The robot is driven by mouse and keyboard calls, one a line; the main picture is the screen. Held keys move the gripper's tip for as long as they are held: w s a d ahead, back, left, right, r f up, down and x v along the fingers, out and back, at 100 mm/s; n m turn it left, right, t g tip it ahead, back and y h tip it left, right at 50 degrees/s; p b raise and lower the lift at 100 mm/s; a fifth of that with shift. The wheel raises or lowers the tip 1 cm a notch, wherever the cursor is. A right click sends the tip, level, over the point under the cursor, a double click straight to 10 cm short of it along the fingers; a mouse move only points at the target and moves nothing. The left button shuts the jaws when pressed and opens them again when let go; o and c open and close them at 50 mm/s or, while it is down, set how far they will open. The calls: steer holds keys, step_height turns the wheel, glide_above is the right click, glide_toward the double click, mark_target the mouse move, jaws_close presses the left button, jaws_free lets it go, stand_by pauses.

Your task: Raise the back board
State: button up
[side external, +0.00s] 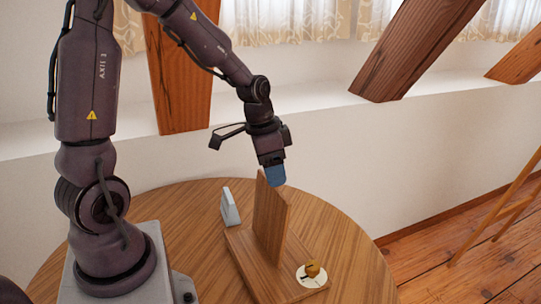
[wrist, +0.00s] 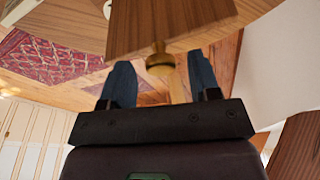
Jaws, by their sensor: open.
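In the side external view the wooden back board (side external: 271,218) stands roughly upright on a flat wooden base (side external: 243,254) on the round table. My gripper (side external: 275,178) is at the board's top edge, pointing down; contact cannot be told. In the wrist view the gripper (wrist: 162,80) is open, its two blue fingers apart with nothing clearly held between them. A wooden board (wrist: 172,22) fills the top of that view, just beyond the fingertips. A brass-coloured knob (wrist: 160,60) shows below its edge, between the fingers in the picture.
A pale grey upright piece (side external: 229,207) stands left of the board. A white disc (side external: 301,279) with a small brass-brown piece (side external: 313,269) lies at the base's right front. The round table (side external: 345,250) is clear to the right. Timber braces (side external: 410,50) slant behind.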

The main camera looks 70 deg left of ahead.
steer(key=v, duration=1.3)
steer(key=shift+f, duration=0.1)
steer(key=shift+c, duration=0.4)
steer(key=shift+f, duration=0.15)
steer(key=c, duration=0.4)
steer(key=w+f, duration=0.2)
steer(key=shift+w+d+f+m+g+h, duration=0.15)
steer(key=shift+w+m+g+h, duration=0.15)
steer(key=shift+g, duration=0.1)
jaws_close()
steer(key=w+a+f+m+g, duration=0.1)
steer(key=w+a+m+g, duration=0.2)
steer(key=w+m+g, duration=0.55)
steer(key=s+d+f+m+t, duration=0.2)
steer(key=s+f, duration=0.3)
steer(key=f, duration=0.3)
steer(key=shift+d+f, duration=0.15)
steer(key=shift+f, duration=0.2)
